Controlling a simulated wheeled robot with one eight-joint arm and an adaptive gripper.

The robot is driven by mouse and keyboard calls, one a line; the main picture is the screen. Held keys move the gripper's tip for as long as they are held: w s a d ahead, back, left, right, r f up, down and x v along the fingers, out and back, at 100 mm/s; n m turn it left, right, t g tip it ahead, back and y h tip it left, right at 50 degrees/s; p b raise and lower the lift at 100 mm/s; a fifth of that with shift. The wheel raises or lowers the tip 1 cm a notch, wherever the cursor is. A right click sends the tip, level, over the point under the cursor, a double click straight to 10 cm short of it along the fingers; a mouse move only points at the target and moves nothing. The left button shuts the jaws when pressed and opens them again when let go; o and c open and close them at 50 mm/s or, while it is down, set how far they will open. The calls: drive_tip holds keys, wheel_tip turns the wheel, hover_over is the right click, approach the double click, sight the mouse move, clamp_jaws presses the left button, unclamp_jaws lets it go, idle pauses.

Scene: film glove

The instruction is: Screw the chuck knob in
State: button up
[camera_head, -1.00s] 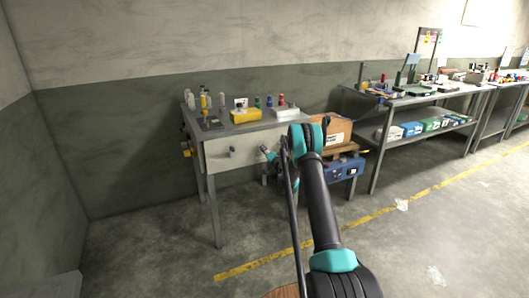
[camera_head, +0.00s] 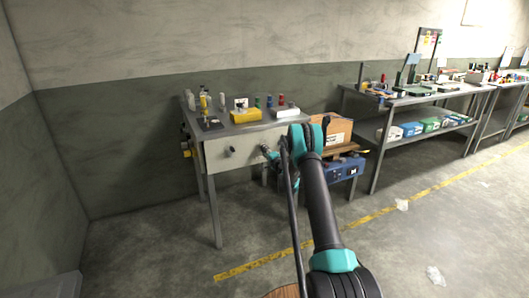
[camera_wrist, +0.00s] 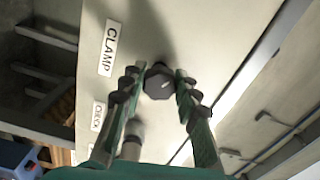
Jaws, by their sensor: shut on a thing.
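A dark knob with a hexagonal face (camera_wrist: 158,83) sits between my fingertips in the wrist view. My gripper (camera_wrist: 158,88) is shut on it, one finger on either side. The pale panel (camera_wrist: 210,45) behind carries a CLAMP label (camera_wrist: 109,47) and a CHUCK label (camera_wrist: 98,115); I cannot tell for sure which label the held knob belongs to.
The bench top (camera_head: 225,128) holds a yellow box (camera_head: 245,116), a white box (camera_head: 286,112) and several small bottles. A blue box (camera_head: 345,169) and a brown carton (camera_head: 338,130) stand right of the bench.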

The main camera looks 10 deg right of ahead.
drive_tip(key=o, duration=1.2)
drive_tip(key=shift+s, duration=0.1)
drive_tip(key=v, duration=1.2)
